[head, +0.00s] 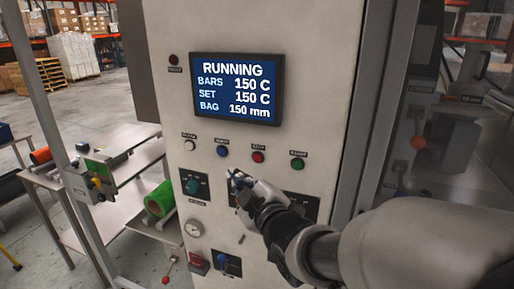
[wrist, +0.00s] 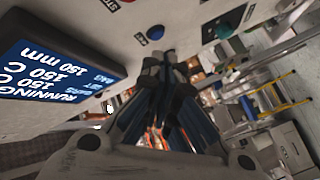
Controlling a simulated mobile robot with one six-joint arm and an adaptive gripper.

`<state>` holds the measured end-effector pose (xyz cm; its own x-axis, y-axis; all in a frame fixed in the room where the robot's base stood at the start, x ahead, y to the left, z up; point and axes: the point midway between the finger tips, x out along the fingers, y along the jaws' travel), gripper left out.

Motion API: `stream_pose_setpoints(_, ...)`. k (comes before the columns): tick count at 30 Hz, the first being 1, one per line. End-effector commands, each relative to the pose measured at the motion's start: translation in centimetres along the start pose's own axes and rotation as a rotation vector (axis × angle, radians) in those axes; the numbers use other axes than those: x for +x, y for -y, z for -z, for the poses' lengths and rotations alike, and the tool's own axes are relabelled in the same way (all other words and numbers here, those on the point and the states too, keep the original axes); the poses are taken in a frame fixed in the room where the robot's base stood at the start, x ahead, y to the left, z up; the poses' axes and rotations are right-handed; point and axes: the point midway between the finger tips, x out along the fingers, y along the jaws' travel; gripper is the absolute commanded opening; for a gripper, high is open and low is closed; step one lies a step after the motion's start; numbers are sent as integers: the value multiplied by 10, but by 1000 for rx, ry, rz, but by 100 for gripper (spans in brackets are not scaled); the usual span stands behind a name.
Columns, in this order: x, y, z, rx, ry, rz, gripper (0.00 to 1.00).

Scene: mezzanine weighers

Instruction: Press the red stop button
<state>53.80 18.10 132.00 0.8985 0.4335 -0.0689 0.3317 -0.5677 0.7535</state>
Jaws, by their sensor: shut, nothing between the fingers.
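The red stop button (head: 258,157) is in the row of buttons below the display on the pale machine panel. In the wrist view a sliver of the red button (wrist: 126,1) shows at the top edge. My gripper (head: 234,175) is shut and empty. In the head view its tips are below the row, between the blue button (head: 222,151) and the red one. In the wrist view my gripper (wrist: 161,54) points at the panel, with its tips close to the blue button (wrist: 155,32). I cannot tell whether they touch the panel.
The display (head: 236,88) reads RUNNING. A white button (head: 190,145) and a green button (head: 297,163) are in the same row. A teal knob (head: 192,186), a gauge (head: 194,228) and a red switch (head: 199,262) are lower. A green roll (head: 160,198) lies at left.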

Motion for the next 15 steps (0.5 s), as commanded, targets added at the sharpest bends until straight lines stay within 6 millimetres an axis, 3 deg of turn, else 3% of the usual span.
stream_pose_setpoints(15,45,-32,-34,1,2,0,0)
